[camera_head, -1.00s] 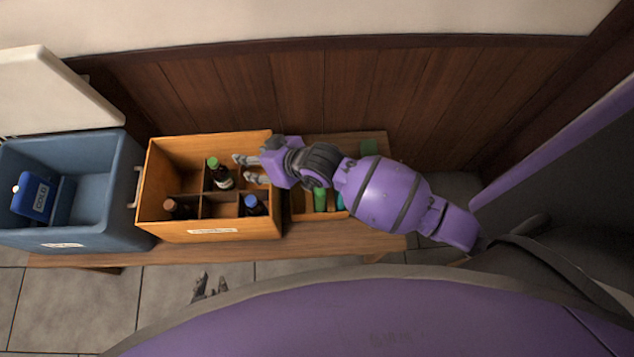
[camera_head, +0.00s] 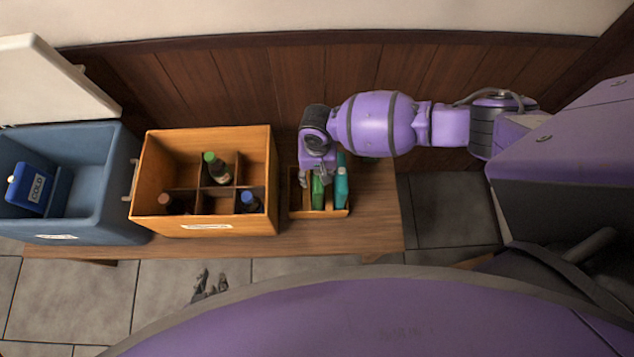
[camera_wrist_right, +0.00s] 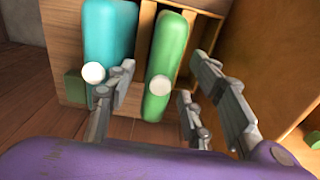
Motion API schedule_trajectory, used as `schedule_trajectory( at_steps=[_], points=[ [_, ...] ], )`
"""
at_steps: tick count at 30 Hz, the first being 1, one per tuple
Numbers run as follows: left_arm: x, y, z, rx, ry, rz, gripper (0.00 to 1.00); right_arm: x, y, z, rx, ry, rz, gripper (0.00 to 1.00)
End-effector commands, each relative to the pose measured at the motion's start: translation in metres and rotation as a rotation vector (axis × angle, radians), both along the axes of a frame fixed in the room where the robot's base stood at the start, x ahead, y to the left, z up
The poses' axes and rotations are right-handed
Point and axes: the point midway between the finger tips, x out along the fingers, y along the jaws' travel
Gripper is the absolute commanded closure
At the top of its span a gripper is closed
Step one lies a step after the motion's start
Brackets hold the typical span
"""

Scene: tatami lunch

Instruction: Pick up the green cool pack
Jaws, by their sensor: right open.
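The green cool pack (camera_head: 318,196) stands upright in a small wooden rack (camera_head: 298,212) on the bench. In the right wrist view the green pack (camera_wrist_right: 168,58) has a white round cap facing me. My right gripper (camera_head: 316,178) is open above the rack; in its wrist view the gripper (camera_wrist_right: 163,68) has fingers on either side of the green pack, with a visible gap on the right.
A teal pack (camera_head: 341,190) stands close beside the green one. A divided wooden crate (camera_head: 143,180) with several bottles is to the left, then a blue cooler (camera_head: 115,180) holding a blue pack (camera_head: 38,187). The wooden wall is behind the bench (camera_head: 380,225).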

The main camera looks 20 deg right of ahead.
Motion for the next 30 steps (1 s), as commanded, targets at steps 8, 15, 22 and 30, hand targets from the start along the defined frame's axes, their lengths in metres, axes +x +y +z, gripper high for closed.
schedule_trajectory(
  at_steps=[8,15,22,30],
  points=[
    [-0.003,0.004,-0.005,0.007,0.004,0.005,0.82,-0.001,0.000,-0.030,0.000,0.001,0.001,0.52],
    [0.001,0.005,-0.003,0.007,-0.004,0.004,0.82,0.000,0.000,-0.029,0.001,-0.001,0.001,0.58],
    [0.001,0.004,-0.003,0.007,-0.004,0.000,0.82,0.000,0.000,-0.029,0.001,-0.001,0.001,0.88],
    [0.001,0.002,-0.003,0.005,-0.002,-0.004,0.82,0.000,0.000,-0.029,0.001,-0.001,0.001,1.00]
  ],
)
